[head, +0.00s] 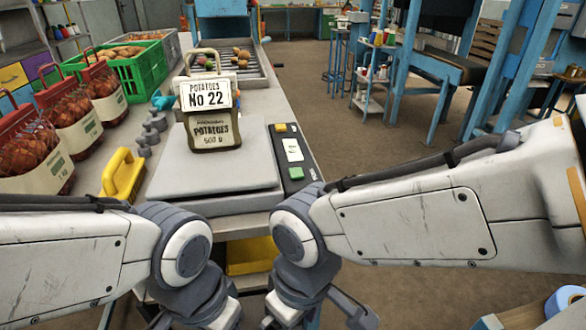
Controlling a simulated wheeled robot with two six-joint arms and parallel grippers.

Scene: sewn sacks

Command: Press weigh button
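A grey scale with a flat weighing plate (215,180) stands on the bench. Its dark side panel (283,160) carries a yellow button (281,128), a white display (292,150) and a green button (296,174). I cannot read which button is marked for weighing. My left gripper (195,308) and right gripper (315,308) are low at the front, apart from the panel. Their fingertips are cut off by the lower edge.
Filled red-topped sacks (75,130) stand at the left. A yellow-handled tool (122,175) and several grey weights (150,132) lie left of the scale. A green crate (130,65) and a roller tray (235,70) are behind. A yellow bin (250,255) is below the bench front.

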